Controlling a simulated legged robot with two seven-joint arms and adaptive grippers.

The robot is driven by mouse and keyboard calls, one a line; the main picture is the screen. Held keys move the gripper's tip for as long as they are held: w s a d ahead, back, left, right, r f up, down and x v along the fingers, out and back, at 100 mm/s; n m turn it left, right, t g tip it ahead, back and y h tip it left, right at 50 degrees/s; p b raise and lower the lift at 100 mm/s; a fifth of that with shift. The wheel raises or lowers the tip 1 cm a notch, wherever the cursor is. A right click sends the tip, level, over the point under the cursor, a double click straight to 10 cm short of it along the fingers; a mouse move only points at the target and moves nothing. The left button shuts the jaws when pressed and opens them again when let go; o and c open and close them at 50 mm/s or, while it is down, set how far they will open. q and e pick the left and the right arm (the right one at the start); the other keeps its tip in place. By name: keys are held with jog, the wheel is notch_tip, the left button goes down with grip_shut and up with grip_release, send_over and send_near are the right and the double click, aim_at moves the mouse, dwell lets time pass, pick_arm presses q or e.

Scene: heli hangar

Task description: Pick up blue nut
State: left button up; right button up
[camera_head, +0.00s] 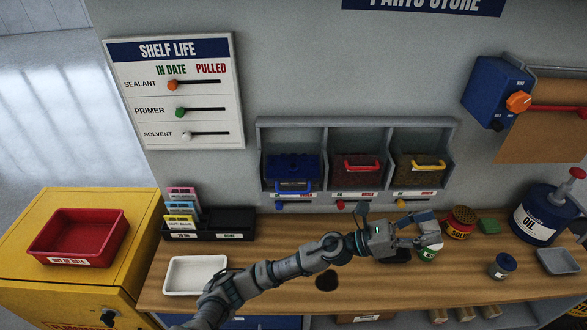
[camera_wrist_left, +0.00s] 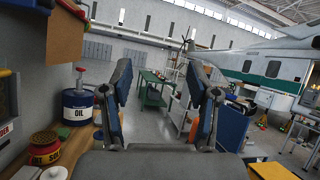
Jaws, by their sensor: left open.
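I cannot make out a blue nut in either view. A blue bin (camera_head: 291,170) with a blue handle sits in the left compartment of the wall rack, and its contents are hard to tell. My left gripper (camera_head: 432,229) is above the right half of the wooden bench, to the right of and below the blue bin. It is open, with its fingers pointing right. The left wrist view shows its two fingers (camera_wrist_left: 160,105) spread apart with nothing between them. My right gripper is in neither view.
A red-handled bin (camera_head: 357,170) and a yellow-handled bin (camera_head: 420,168) fill the other compartments. A green-and-white can (camera_head: 430,253) stands close to my gripper. A red can (camera_head: 460,223) and an oil drum (camera_head: 540,215) stand further right. A white tray (camera_head: 195,275) lies left.

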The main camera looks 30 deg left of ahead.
pick_arm(q)
jog(key=s+d+m+g, duration=0.1)
jog(key=d+m+g, duration=0.2)
jog(key=m+g, duration=0.45)
jog(key=m+t+y, duration=0.2)
jog(key=m+y, duration=1.4)
jog(key=y, duration=0.8)
send_near(293, 164)
jog(key=shift+w+a+f+n+g+b, duration=0.15)
jog(key=shift+w+a+f+b, duration=0.1)
jog(key=shift+w+f+b, duration=0.3)
jog(key=shift+w+a+f+n+g+b, duration=0.1)
jog(key=shift+w+a+f+b, duration=0.25)
jog(key=shift+f, duration=0.3)
jog(key=shift+w+a+f, duration=0.15)
jog(key=shift+w+f, duration=0.05)
jog(key=shift+f, duration=0.4)
jog(key=x, duration=0.5)
jog(key=shift+s+d+f, duration=0.1)
jog(key=shift+d+f, duration=0.1)
jog(key=shift+d, duration=0.2)
jog(key=c, duration=1)
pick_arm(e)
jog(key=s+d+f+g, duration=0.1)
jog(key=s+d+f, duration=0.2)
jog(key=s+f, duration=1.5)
